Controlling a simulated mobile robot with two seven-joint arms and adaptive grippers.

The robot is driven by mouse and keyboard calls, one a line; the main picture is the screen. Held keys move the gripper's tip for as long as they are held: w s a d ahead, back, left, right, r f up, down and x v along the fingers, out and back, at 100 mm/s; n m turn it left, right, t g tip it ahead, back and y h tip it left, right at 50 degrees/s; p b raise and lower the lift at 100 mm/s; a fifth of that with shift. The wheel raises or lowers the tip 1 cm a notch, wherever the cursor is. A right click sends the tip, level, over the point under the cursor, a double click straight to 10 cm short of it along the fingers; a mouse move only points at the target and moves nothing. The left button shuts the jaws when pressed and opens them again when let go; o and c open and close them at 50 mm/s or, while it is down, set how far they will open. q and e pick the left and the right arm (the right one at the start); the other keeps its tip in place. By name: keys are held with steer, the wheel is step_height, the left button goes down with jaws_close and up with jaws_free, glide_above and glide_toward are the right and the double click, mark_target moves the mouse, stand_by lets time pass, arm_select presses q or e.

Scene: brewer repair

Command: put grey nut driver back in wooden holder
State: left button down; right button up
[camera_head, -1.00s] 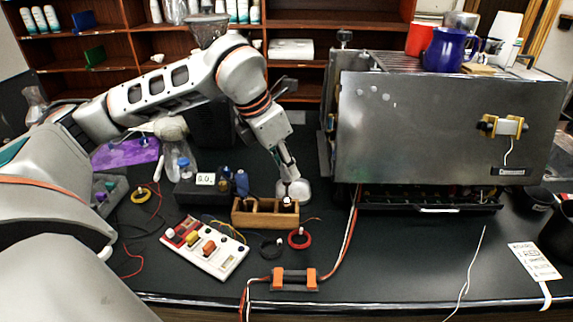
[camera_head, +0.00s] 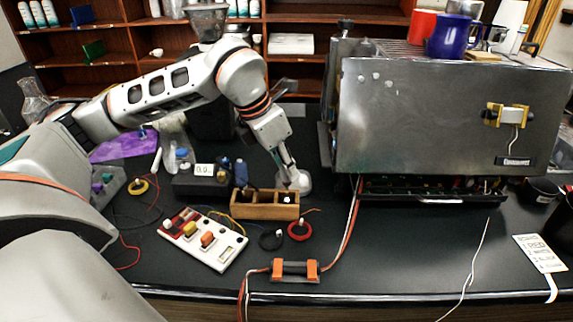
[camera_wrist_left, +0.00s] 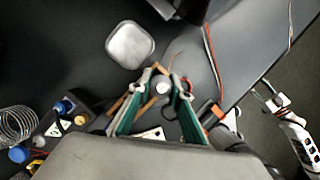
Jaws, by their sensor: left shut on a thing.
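The wooden holder (camera_head: 262,212) is a light brown box with compartments on the black counter in the head view. My left gripper (camera_head: 289,188) points down over its right-hand end. In the left wrist view the gripper (camera_wrist_left: 158,92) is shut on the grey nut driver (camera_wrist_left: 162,88), seen end-on as a small pale round top between the fingers. Its pale top (camera_head: 287,199) also shows at the holder's right compartment in the head view. The fingers and holder wall hide its lower part, so I cannot tell how deep it sits. My right gripper is out of view.
A blue-handled tool (camera_head: 241,172) stands by the holder's left end. A switch panel (camera_head: 205,240), red ring (camera_head: 299,231), black ring (camera_head: 271,240) and orange-ended clamp (camera_head: 295,271) lie in front. The steel brewer (camera_head: 430,115) stands to the right. The front right counter is mostly clear.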

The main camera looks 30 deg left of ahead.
arm_select(q)
steer(key=shift+f+b, duration=0.35)
steer(key=shift+f, duration=0.3)
steer(key=c, duration=1.4)
jaws_free()
steer(key=shift+r, duration=0.1)
steer(key=shift+r+p, duration=1.9)
steer(key=shift+r, duration=0.35)
steer(key=shift+r+p, duration=0.8)
steer(key=shift+r, duration=0.4)
